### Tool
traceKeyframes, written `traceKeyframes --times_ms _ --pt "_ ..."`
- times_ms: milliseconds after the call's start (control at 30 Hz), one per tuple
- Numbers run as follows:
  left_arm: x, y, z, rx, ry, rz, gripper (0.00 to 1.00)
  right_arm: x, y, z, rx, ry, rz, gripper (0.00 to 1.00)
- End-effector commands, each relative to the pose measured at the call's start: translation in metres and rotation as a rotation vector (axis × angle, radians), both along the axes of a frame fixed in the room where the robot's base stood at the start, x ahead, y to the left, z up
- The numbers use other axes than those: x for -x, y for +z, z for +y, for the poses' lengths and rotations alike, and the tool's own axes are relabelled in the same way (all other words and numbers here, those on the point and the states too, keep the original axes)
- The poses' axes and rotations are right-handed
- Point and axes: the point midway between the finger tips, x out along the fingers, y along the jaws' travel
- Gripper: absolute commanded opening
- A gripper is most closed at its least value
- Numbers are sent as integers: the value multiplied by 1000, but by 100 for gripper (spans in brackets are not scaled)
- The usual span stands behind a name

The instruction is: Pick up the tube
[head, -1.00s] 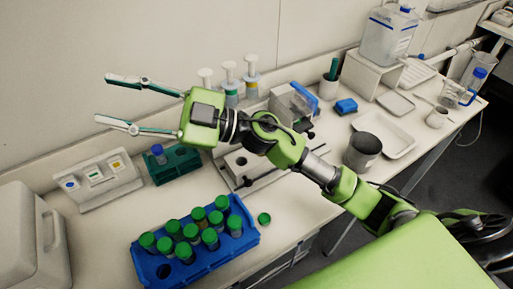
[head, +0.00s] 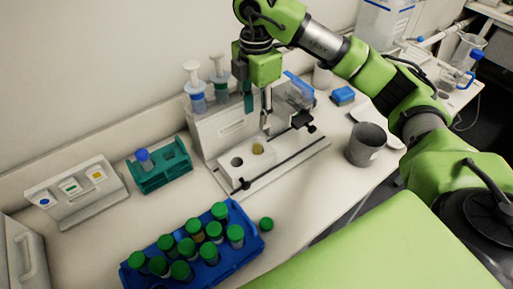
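Several green-capped tubes (head: 196,229) stand in a blue rack (head: 249,251) at the lower middle. One blue-capped tube (head: 144,158) stands in a small teal rack (head: 173,181) at the left. I cannot tell which tube is meant. My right gripper (head: 257,120) points down in front of the white apparatus, with its two fingers apart and nothing visible between them. My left gripper is not in view.
A white apparatus (head: 217,131) has a base with round holes, one showing a yellowish spot. A loose green cap (head: 266,224) lies beside the blue rack. A grey beaker (head: 367,145) stands at the right, a three-colour panel (head: 74,192) at the left. Bench between the racks is clear.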

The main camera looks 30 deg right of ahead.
Motion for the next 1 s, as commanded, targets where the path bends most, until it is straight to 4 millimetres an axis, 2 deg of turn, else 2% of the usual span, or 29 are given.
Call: traceKeyframes --times_ms 100,300,467,667,800,1000 --pt "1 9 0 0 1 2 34 1 -24 0 -1 1 5 39" --pt "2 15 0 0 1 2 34 1 -52 0 -3 3 2 39" --pt "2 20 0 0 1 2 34 1 -61 0 -4 4 3 39" --pt "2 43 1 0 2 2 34 5 -87 -2 -3 3 6 39" --pt "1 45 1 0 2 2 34 4 -105 -1 -5 4 2 39" --pt "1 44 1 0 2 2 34 3 -110 -1 -5 5 0 39"
